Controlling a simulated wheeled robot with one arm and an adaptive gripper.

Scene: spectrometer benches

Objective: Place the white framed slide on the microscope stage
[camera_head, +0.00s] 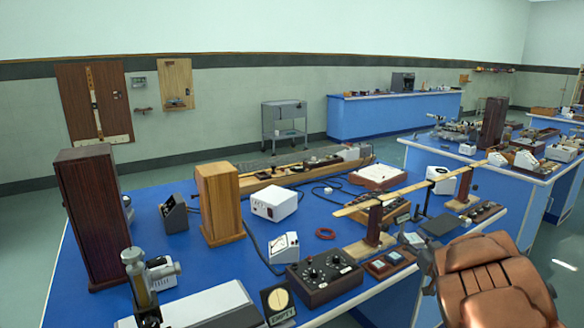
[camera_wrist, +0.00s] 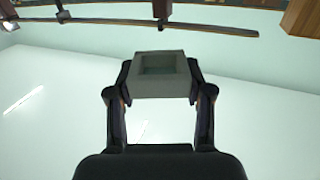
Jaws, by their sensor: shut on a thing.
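In the wrist view, a pale grey-white framed slide (camera_wrist: 160,91) with a darker square window is held between the two fingertips of my gripper (camera_wrist: 160,83). The fingers press on its left and right sides. In the head view, my copper-coloured arm is at the lower right, and my gripper is largely hidden there. An instrument with a brass tube and a silver cylinder (camera_head: 163,273) stands at the front left of the blue bench; I cannot tell whether it is the microscope. No microscope stage can be clearly made out.
On the blue bench (camera_head: 335,211) stand a dark control box (camera_head: 325,277), a small wooden tray (camera_head: 389,263) with pale squares, white boxes and a long wooden beam (camera_head: 410,187). Tall wooden cabinets (camera_head: 95,217) stand at left.

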